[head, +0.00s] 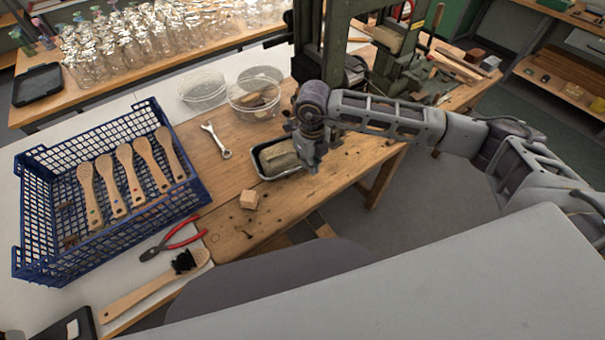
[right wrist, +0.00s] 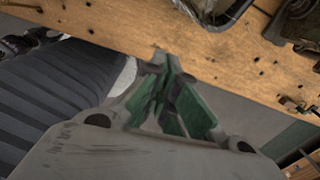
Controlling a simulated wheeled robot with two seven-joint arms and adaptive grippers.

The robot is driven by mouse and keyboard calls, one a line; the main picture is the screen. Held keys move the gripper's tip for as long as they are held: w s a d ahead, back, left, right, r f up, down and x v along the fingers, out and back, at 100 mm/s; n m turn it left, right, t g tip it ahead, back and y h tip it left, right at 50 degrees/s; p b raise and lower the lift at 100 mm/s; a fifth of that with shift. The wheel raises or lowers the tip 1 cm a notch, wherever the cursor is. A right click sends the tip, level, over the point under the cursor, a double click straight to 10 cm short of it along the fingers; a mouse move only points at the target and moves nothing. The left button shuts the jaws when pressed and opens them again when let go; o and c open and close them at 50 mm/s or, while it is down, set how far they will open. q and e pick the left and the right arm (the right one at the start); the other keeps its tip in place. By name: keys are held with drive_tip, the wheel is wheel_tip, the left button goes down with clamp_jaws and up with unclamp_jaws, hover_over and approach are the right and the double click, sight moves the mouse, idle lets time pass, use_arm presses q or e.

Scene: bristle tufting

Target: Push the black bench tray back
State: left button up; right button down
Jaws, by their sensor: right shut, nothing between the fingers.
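The black bench tray (head: 257,163) sits near the front edge of the wooden bench, with a pale brown block-like piece (head: 281,154) lying in it. Part of the tray also shows at the top of the right wrist view (right wrist: 216,22). My right gripper (head: 313,167) points down at the tray's right front side, by the bench edge. In the right wrist view its green-padded fingers (right wrist: 163,62) are closed at the tips with nothing between them, and the tray lies beyond them. I cannot tell whether they touch it. My left gripper is not in view.
Behind the tray are clear round dishes (head: 254,92) and a wrench (head: 216,140). A small wooden cube (head: 249,199) lies in front. A blue crate (head: 95,180) with wooden brushes and red pliers (head: 172,241) are at left. A green press (head: 325,45) stands behind my right arm.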

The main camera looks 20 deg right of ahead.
drive_tip(key=shift+f, duration=0.1)
idle(0.5)
drive_tip(key=shift+f, duration=0.1)
drive_tip(key=shift+m, duration=0.3)
wheel_tip(320, 180, down, 9)
drive_tip(key=shift+f+p, duration=0.15)
drive_tip(key=shift+p, duration=0.6)
drive_tip(key=shift+w+f, duration=0.15)
drive_tip(key=shift+w, duration=0.1)
drive_tip(key=shift+w+a+p, duration=0.25)
drive_tip(key=shift+w+a, duration=0.1)
drive_tip(key=shift+w, duration=0.5)
drive_tip(key=shift+w+a+p, duration=0.25)
drive_tip(key=shift+w+a, duration=0.1)
drive_tip(key=shift+w, duration=0.45)
